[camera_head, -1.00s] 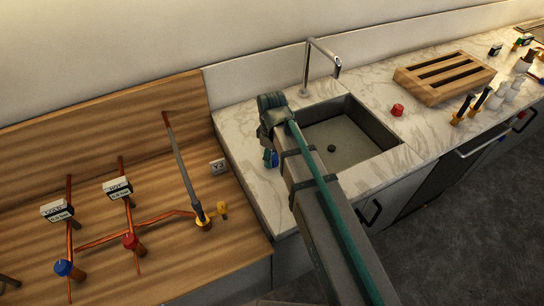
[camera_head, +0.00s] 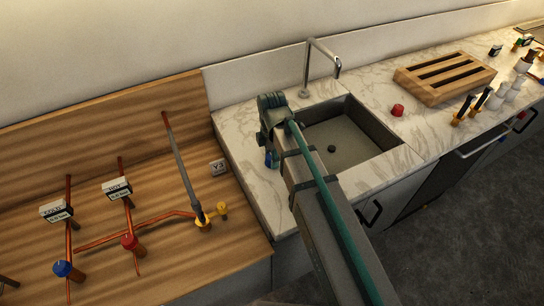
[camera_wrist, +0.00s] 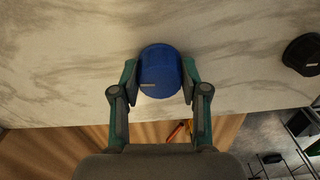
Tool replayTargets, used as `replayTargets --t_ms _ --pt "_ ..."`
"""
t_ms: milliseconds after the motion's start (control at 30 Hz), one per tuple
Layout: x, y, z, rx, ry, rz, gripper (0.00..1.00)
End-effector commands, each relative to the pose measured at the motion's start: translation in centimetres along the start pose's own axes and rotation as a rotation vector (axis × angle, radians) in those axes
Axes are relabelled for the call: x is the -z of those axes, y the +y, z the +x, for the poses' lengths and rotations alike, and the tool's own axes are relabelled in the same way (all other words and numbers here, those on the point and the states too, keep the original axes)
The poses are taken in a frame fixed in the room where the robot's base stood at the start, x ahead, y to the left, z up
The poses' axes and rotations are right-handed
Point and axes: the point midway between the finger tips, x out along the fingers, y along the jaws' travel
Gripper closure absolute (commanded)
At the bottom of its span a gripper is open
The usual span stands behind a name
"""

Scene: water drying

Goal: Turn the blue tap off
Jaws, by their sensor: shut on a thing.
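The blue tap (camera_wrist: 160,72) is a round blue knob with a small pale mark, on the marble counter in the wrist view. My gripper (camera_wrist: 160,78) is shut on it, one finger on each side. In the head view, a bit of blue, the tap (camera_head: 269,159), shows beside my gripper at the left of the sink. My arm and wrist hide most of the gripper and the tap's surroundings there.
The sink (camera_head: 350,135) is right of my gripper, with a chrome spout (camera_head: 308,70) behind and a red knob (camera_head: 397,110) to its right. Left, a wooden bench carries copper pipes with a second blue knob (camera_head: 63,268) and a red one (camera_head: 129,241).

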Motion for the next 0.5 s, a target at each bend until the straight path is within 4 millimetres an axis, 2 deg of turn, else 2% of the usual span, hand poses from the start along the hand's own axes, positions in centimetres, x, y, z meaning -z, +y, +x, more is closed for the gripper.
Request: replayTargets --t_ms 200,500 --pt "0.05 0.06 -0.04 -0.002 0.001 -0.079 0.9" --pt "0.05 0.06 -0.05 -0.002 0.002 -0.108 0.9"
